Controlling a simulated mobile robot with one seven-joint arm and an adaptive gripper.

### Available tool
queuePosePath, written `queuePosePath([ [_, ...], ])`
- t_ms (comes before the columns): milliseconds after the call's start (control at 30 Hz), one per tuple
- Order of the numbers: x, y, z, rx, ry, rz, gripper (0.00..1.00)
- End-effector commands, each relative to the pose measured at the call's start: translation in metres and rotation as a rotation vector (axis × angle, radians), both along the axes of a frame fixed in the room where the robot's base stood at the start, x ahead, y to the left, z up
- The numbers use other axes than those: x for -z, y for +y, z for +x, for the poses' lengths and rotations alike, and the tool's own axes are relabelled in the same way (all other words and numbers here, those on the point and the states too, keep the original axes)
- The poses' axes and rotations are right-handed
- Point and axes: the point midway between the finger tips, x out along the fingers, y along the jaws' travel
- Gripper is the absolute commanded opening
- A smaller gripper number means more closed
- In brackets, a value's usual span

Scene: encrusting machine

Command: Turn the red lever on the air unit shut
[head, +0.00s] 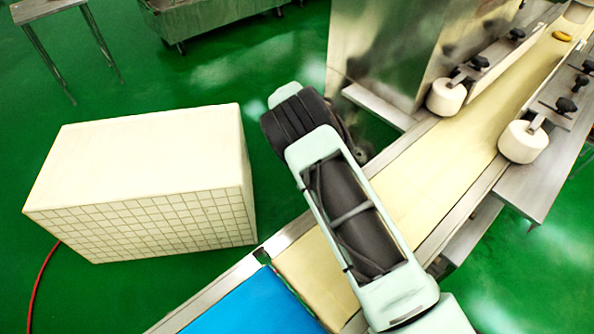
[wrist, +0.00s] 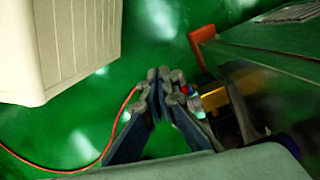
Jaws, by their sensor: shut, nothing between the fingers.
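In the wrist view my gripper (wrist: 160,76) is shut with nothing between its fingers, its tips pointing away over the green floor. Just right of the fingers is a small assembly with a yellow part (wrist: 212,92) and dark parts, which looks like the air unit. A small red piece (wrist: 185,89) shows at its left side, close beside the right finger; it may be the red lever. I cannot tell whether they touch or how the lever is turned. In the head view my arm hides the gripper, and the air unit does not show.
A large white box (head: 150,165) with a grid-marked side stands left of my arm. A conveyor belt (head: 450,150) runs under my arm to the upper right. A red hose (wrist: 118,118) curves on the left. An orange-red bracket-like piece (wrist: 200,40) is at upper right.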

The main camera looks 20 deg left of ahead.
Motion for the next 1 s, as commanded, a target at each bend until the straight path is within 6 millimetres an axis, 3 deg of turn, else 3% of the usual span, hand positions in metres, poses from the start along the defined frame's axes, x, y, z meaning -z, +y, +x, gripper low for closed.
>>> queuePosePath([
  [300,-0.02,0.024,0.011,-0.001,0.0,-0.001,0.0],
  [567,-0.027,0.02,0.014,-0.083,-0.016,-0.02,0.0],
  [1000,-0.042,-0.037,0.003,-0.865,-0.109,-0.197,0.0],
])
